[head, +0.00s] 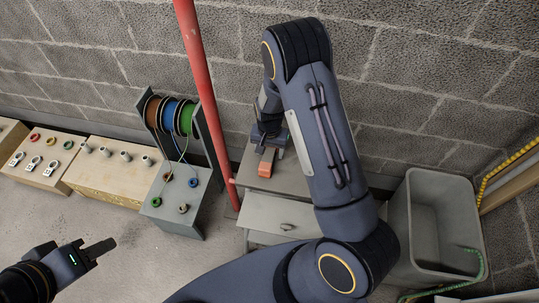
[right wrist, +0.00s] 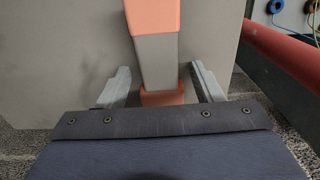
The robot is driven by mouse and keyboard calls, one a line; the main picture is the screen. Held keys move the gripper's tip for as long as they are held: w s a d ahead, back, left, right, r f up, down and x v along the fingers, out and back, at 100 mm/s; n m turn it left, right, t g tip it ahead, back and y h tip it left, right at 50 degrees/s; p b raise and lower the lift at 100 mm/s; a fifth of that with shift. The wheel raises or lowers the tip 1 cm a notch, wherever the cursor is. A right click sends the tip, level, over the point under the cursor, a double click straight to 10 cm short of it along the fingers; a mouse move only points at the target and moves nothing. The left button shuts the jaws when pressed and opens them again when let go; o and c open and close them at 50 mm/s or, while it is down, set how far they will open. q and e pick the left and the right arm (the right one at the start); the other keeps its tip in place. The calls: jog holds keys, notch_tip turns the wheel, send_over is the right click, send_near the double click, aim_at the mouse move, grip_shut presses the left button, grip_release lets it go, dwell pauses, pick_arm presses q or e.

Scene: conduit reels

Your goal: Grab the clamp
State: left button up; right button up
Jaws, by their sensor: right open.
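The clamp appears to be the orange and grey block-like object (head: 267,162) on top of the grey cabinet at the foot of the red pole. In the right wrist view the clamp (right wrist: 155,58) runs between my right fingers, with orange ends and a grey middle. My right gripper (right wrist: 162,82) is open, with one finger on each side of the clamp and a gap on both sides. In the head view my right gripper (head: 269,135) is partly hidden by my arm. My left gripper (head: 97,249) is over the floor at lower left, away from the clamp; its opening is unclear.
The red pole (head: 205,90) stands just left of the grey cabinet (head: 285,216). A reel stand (head: 211,112) with brown, blue and green reels is beyond it. Wooden boxes (head: 105,173) with small fittings line the wall. A grey bin (head: 435,215) stands at right.

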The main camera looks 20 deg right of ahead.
jog(key=c, duration=1.1)
jog(key=shift+r, duration=0.1)
